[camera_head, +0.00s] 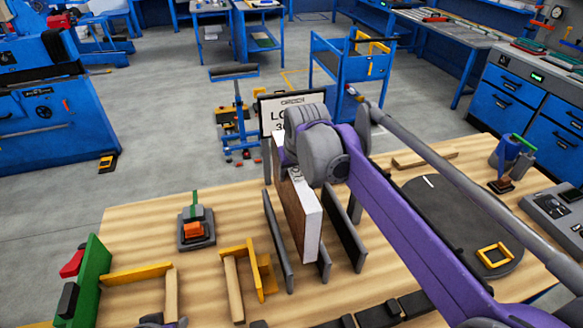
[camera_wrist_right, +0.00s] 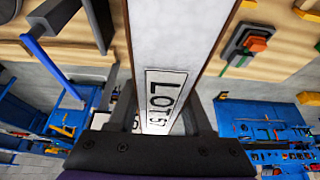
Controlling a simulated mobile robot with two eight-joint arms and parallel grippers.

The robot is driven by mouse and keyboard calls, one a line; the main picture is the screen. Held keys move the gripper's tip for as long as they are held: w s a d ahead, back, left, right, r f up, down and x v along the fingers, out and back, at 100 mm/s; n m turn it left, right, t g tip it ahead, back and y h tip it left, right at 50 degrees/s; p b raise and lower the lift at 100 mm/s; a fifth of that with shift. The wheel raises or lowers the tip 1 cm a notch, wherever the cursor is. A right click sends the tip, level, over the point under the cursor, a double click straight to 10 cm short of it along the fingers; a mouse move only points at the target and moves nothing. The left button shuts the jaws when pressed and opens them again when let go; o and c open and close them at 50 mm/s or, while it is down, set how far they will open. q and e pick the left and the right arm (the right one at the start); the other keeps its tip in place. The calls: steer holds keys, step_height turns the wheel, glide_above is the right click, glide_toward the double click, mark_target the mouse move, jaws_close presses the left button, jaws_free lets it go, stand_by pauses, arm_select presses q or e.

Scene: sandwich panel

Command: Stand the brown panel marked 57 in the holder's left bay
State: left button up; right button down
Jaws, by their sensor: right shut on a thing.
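The brown panel (camera_head: 297,207) has brown faces and white edges. It stands roughly upright in the head view. The wrist view shows its white edge with a label reading LOT 57 (camera_wrist_right: 164,100). My right gripper (camera_wrist_right: 160,122) is shut on the panel's end; in the head view my wrist hides its fingers. The holder's dark upright plates show as a left plate (camera_head: 278,242), a middle one (camera_head: 323,265) mostly behind the panel, and a right one (camera_head: 347,237). The panel appears between the left and middle plates. Whether its bottom touches the table is hidden. My left gripper's fingers are not visible.
A sign (camera_head: 283,103), partly hidden by my right wrist, stands behind the holder. Left are a grey base with an orange block (camera_head: 194,230) and yellow-and-wood fixtures (camera_head: 233,275). Right are a dark round disc (camera_head: 450,215) and a control box (camera_head: 560,210). Dark blocks (camera_head: 375,315) lie in front.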

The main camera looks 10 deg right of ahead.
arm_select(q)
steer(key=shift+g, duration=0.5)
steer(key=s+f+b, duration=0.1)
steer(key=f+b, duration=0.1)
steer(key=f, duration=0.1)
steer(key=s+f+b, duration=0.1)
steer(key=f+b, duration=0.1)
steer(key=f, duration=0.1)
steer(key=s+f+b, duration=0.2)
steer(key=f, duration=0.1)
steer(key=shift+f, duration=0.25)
arm_select(e)
step_height(320, 180, down, 13)
steer(key=shift+w+f, duration=0.1)
steer(key=shift+f, duration=0.1)
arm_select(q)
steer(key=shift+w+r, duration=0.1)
arm_select(e)
steer(key=shift+c, duration=1.2)
jaws_free()
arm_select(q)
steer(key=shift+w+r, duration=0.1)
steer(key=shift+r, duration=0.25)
arm_select(e)
steer(key=v, duration=1.1)
steer(key=shift+f, duration=0.1)
